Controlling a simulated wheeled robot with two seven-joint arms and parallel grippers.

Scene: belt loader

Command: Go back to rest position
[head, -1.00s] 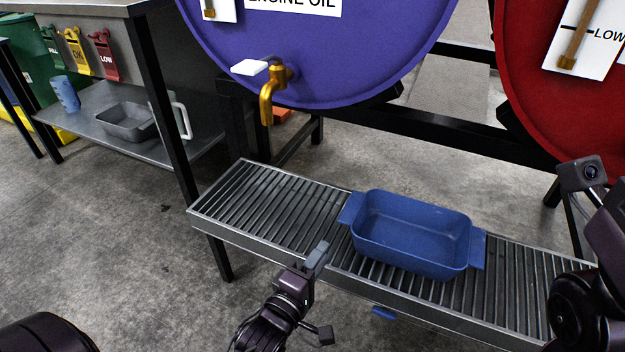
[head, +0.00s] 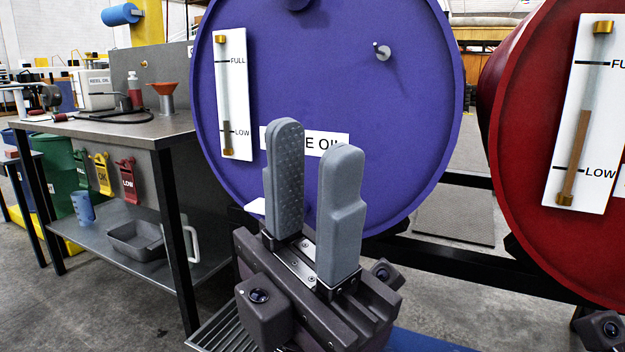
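My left gripper (head: 313,150) stands large in the middle of the head view, its two grey fingers pointing up. The fingers are apart with nothing between them, so it is open. It covers part of the purple drum (head: 410,130) and its label. My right gripper's fingers are out of view; only a small camera part of my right arm shows at the bottom right corner.
A red drum (head: 520,120) stands at the right. A metal workbench (head: 130,128) stands at the left, with a grey tray (head: 135,240) on its shelf.

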